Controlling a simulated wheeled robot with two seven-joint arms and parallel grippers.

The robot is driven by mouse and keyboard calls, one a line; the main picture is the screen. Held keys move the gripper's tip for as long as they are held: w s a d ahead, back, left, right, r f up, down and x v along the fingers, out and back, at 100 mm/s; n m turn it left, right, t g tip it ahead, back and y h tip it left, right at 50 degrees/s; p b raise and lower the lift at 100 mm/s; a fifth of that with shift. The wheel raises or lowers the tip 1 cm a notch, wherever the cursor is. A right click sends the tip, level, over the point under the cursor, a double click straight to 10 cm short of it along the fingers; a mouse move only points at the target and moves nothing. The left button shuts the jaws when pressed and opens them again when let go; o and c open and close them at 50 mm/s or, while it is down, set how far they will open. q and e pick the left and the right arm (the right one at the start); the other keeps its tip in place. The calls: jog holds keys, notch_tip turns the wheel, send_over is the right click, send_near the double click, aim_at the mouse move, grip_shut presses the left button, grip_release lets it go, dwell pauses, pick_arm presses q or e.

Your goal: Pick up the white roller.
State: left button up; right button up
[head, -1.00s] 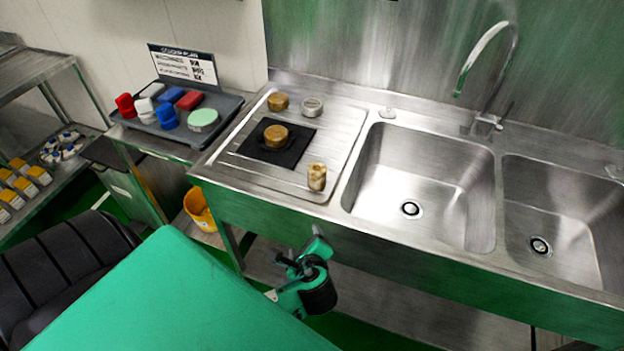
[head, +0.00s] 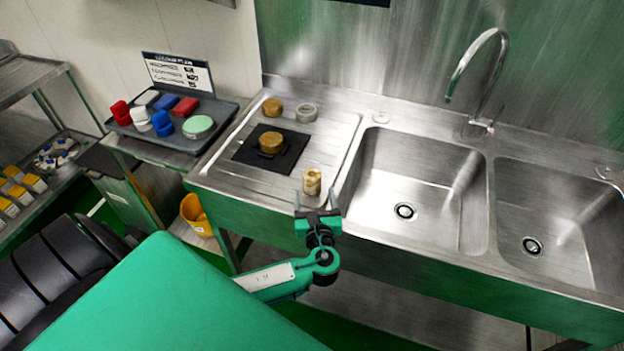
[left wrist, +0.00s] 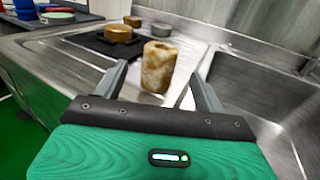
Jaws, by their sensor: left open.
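A stained cream-and-brown cylinder, which looks like the white roller (head: 312,182), stands upright near the front edge of the steel drainboard. It also shows in the left wrist view (left wrist: 158,66). My left gripper (head: 316,201) is open at the counter's front edge, just in front of the roller. In the left wrist view its fingers point at the roller, one to each side, with nothing gripped. Whether the fingertips reach around it or stop short, I cannot tell. My right gripper is not in view.
A black mat (head: 293,151) bearing a brown round piece (head: 271,142) lies behind the roller. Another brown piece (head: 272,106) and a metal ring (head: 306,112) stand farther back. Sink basins (head: 420,185) lie right. A dark tray (head: 225,110) holds red, white, blue and green items.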

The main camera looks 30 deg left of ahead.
aim_at(313, 185)
pick_arm(q)
jog(key=p+x, duration=0.1)
jog(key=x, duration=0.6)
jog(key=shift+w+a+p, duration=0.15)
jog(key=shift+p, duration=0.15)
jog(key=c, duration=1.1)
